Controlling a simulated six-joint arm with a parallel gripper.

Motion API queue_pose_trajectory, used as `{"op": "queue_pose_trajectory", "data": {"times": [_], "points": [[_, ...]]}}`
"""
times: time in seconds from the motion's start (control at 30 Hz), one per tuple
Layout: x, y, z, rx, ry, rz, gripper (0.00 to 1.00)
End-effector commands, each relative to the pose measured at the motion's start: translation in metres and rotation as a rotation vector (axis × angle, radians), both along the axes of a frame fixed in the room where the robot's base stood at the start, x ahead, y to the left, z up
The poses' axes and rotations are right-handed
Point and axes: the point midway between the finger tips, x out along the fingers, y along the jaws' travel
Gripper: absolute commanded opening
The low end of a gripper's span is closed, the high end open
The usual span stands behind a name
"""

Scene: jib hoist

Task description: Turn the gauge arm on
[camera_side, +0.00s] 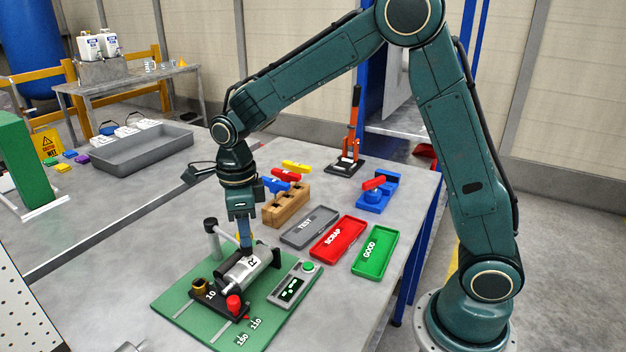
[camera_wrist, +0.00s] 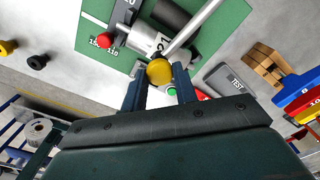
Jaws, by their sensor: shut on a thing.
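The gauge arm, a pale rod with a yellow ball knob, runs toward the upper right from its knob (camera_wrist: 159,72) in the wrist view. The fingers mostly hide the knob in the side view.
Grey TEST (camera_side: 310,227), red SCRAP (camera_side: 338,237) and green GOOD (camera_side: 375,251) trays lie right. A wooden block (camera_side: 286,205) stands behind.

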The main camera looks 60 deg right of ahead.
Motion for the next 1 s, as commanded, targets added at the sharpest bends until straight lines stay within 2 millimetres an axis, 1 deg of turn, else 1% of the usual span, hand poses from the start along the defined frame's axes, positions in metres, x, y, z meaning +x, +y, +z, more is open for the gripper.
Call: {"op": "queue_pose_trajectory", "data": {"times": [0.03,0.13,0.47,0.63,0.83,1.0], "points": [[0.001,0.003,0.001,0.004,-0.003,0.007,0.31],[0.001,0.003,0.001,0.004,-0.003,0.007,0.5],[0.0,0.001,0.001,0.002,-0.002,0.006,0.51],[0.001,0.001,0.007,0.003,-0.004,0.005,0.51],[0.001,0.001,0.027,0.003,-0.006,0.005,0.51],[0.001,0.002,0.054,0.003,-0.008,0.006,0.51]]}}
